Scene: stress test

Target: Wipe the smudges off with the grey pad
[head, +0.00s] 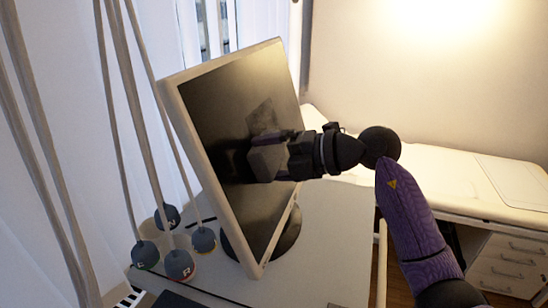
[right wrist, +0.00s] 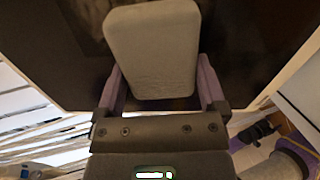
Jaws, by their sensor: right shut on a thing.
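A monitor with a white frame (head: 176,92) and a dark screen (head: 215,105) stands tilted on a desk. A patchy mark (head: 263,117) shows on the screen just above my right gripper; I cannot tell whether it is a smudge or a reflection. My right gripper (head: 272,148) is shut on the grey pad (head: 266,163) in front of the screen. In the right wrist view, the pad (right wrist: 152,45) sits between the two purple fingers, its broad face showing. Whether the pad touches the screen is unclear. My left gripper is out of view.
Several cables with lettered grey ends (head: 179,264) hang left of the monitor, close to its frame. The pale desktop (head: 335,240) has clear room right of the monitor's dark round base (head: 285,238). A white bed-like surface (head: 450,178) stands behind, above drawers (head: 510,265).

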